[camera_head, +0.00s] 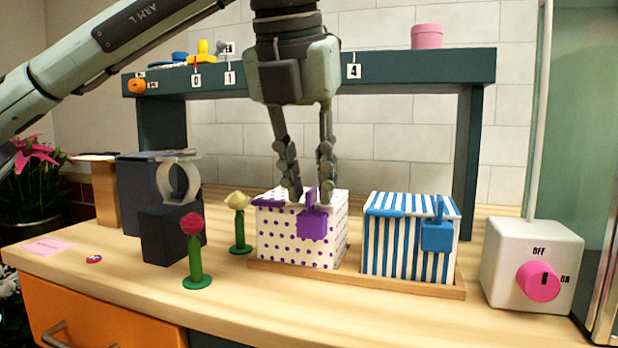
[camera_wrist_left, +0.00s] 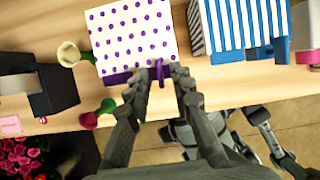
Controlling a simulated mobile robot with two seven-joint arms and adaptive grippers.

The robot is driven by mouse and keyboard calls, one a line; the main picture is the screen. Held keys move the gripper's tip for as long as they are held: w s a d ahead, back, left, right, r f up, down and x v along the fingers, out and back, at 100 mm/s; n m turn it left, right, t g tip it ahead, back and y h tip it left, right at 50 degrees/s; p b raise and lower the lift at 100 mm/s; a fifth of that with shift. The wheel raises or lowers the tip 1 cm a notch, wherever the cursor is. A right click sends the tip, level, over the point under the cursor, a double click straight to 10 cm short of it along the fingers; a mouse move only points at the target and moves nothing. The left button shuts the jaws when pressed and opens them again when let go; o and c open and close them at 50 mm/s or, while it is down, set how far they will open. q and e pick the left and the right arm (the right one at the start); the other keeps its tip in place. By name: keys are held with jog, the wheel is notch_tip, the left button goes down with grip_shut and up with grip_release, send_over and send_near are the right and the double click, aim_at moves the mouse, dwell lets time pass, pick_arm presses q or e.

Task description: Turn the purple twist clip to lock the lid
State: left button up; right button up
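The white box with purple dots (camera_head: 290,245) stands on a wooden tray, its lid on top. The purple twist clip (camera_head: 313,224) sits on its front edge, with a tab pointing up. My left gripper (camera_head: 309,197) points down over this edge, one finger on each side of the tab. In the left wrist view the clip tab (camera_wrist_left: 160,73) shows between the open fingers (camera_wrist_left: 160,75), with a gap visible; any light contact is hard to tell. My right gripper cannot be made out.
A blue-striped box (camera_head: 385,245) with a blue clip (camera_head: 437,236) stands close on the right of the wooden tray (camera_head: 408,285). A white switch box (camera_head: 525,250) is farther right. A pink flower (camera_head: 193,240), yellow flower (camera_head: 239,220) and black stand (camera_head: 168,232) are left. A shelf (camera_head: 440,66) is behind.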

pick_arm(q)
jog(key=v, duration=1.2)
dwell(0.5)
